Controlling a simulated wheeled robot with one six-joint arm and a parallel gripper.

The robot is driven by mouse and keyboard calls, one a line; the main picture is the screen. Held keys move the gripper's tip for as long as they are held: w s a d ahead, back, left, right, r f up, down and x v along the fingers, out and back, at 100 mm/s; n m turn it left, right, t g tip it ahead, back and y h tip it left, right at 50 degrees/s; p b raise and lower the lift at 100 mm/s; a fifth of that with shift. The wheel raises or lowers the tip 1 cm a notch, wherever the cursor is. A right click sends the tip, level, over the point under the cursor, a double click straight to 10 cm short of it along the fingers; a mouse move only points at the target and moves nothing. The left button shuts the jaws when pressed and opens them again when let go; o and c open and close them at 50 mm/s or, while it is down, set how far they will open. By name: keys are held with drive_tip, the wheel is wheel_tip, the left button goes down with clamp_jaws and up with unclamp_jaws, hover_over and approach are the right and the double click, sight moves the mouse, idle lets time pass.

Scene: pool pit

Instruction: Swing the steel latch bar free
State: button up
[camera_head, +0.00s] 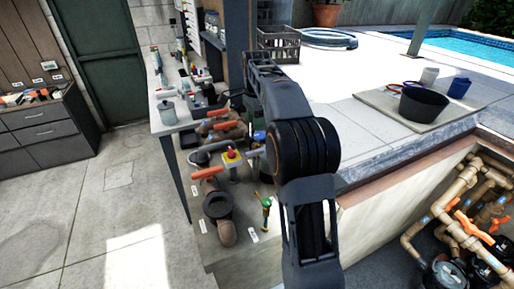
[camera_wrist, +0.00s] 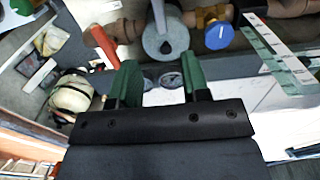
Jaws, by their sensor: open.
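In the head view my arm hides the gripper.
An orange handle (camera_wrist: 104,45) lies left of the disc and a blue knob (camera_wrist: 219,35) right of it. Round gauges (camera_wrist: 172,80) show between the fingers. In the head view a pit with pipes (camera_head: 465,215) opens at right; the floor (camera_head: 110,190) at left is clear.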

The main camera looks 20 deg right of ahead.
sight(256, 150)
wheel_tip(256, 150, down, 12)
drive_tip(key=shift+a, duration=0.1)
idle(0.4)
clamp_jaws()
idle(0.3)
